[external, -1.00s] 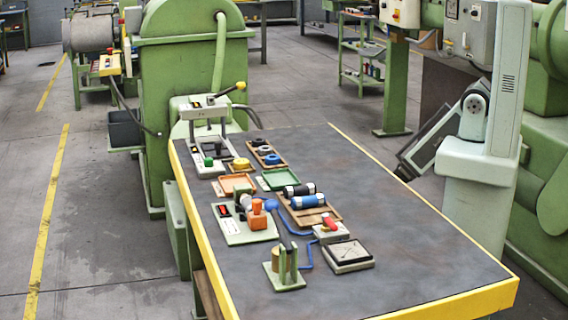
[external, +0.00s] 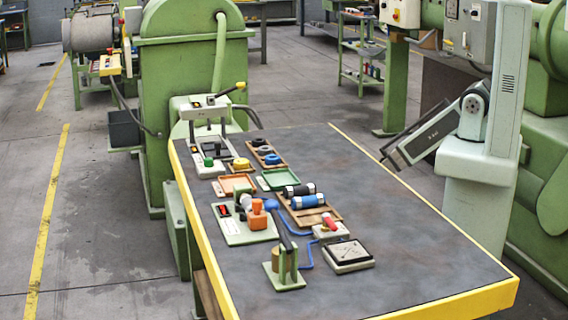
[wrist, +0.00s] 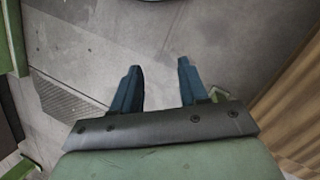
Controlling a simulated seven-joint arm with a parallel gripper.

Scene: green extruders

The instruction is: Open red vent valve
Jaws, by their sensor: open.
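A red lever handle (external: 329,221), which looks like the vent valve, sits on a small pale block (external: 332,232) on the right half of the dark table. A blue tube (external: 296,235) runs beside the block. The lever tilts; its exact position is too small to tell. My gripper (wrist: 159,64) shows in the wrist view with two dark blue fingers spread apart and nothing between them. Grey floor lies behind the fingers. In the external view my arm is right of the table, well apart from the valve; its fingertips are not clear there. The valve is not in the wrist view.
The yellow-edged table (external: 420,255) is clear at its right and front. Near the valve are a black-handled lever stand (external: 285,272), a square gauge plate (external: 348,252), a wooden tray (external: 318,212) with black and blue cylinders, and an orange block (external: 257,217).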

